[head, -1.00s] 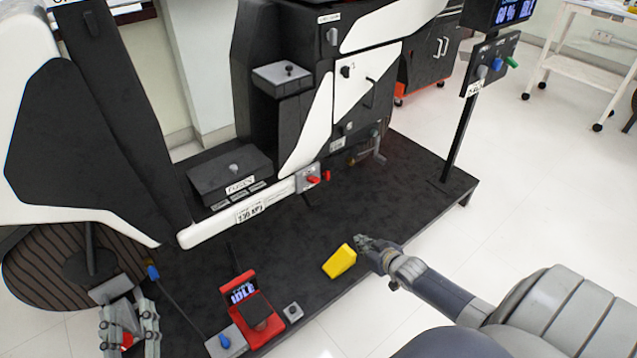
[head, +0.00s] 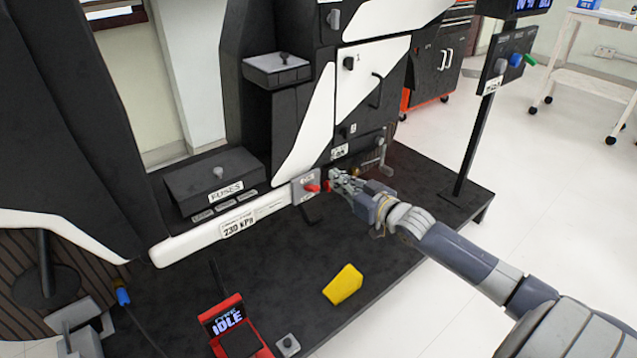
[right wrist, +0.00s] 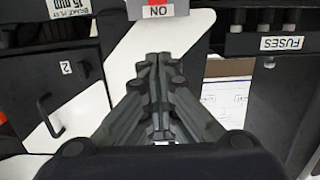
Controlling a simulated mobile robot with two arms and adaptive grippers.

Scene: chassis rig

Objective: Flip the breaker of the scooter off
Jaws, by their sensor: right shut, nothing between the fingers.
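The scooter's breaker is a grey plate with a red lever (head: 312,187) low on the black and white body in the head view. My right gripper (head: 334,182) is shut and empty, with its fingertips just right of the red lever. I cannot tell whether they touch it. In the right wrist view the shut fingers (right wrist: 160,70) point toward a grey plate with an "ON" label (right wrist: 157,11), shown upside down. Most of the breaker is cut off at the top edge there. My left gripper is not recognisable in the head view.
A black fuse box (head: 215,178) sits left of the breaker. A crank handle (head: 375,160) is close behind my right gripper. A yellow wedge (head: 343,284) and a red device reading IDLE (head: 225,321) lie on the dark platform. A post with a control panel (head: 507,62) stands right.

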